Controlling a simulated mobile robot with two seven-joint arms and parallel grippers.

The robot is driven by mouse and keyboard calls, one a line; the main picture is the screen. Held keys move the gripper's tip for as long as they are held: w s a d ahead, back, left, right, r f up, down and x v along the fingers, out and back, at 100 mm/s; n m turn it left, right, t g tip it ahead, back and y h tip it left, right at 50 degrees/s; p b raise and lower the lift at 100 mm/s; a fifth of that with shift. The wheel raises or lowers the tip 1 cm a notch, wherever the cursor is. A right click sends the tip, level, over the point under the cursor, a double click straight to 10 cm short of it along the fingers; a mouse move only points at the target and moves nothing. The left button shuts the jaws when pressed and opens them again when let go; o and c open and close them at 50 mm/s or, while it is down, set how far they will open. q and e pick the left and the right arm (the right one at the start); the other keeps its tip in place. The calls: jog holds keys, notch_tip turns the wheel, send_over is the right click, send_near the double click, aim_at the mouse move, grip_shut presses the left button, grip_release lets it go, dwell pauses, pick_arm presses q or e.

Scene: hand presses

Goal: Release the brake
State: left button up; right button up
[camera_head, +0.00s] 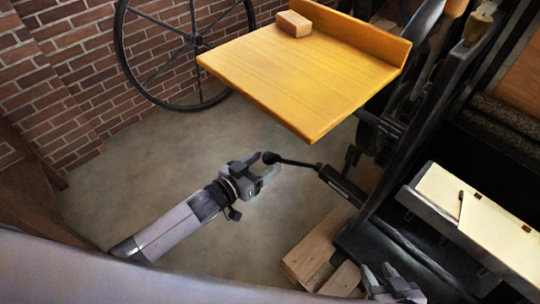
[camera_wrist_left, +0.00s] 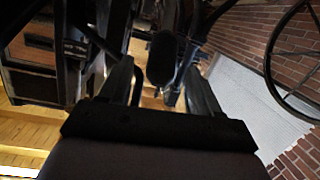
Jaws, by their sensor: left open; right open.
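The brake lever (camera_head: 295,162) is a dark rod with a round black knob (camera_head: 270,157), reaching left from the press. My left gripper (camera_head: 267,170) is open at the knob end of the lever. In the left wrist view the knob (camera_wrist_left: 160,58) shows between the two spread fingers of my left gripper (camera_wrist_left: 158,82); I cannot tell whether they touch it. My right gripper (camera_head: 395,283) is at the bottom edge, low and right of the lever, open and partly cut off.
A yellow wooden board (camera_head: 300,75) with a small wooden block (camera_head: 293,23) stands above the lever. The dark press frame (camera_head: 385,170) is to the right. Wooden planks (camera_head: 318,248) are below. The grey floor (camera_head: 130,190) at left is clear.

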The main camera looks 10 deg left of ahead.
pick_arm(q)
jog(key=shift+s+a+r, duration=0.1)
jog(key=shift+s+a, duration=0.15)
jog(key=shift+s, duration=0.05)
pick_arm(e)
jog(key=shift+d+r, duration=0.1)
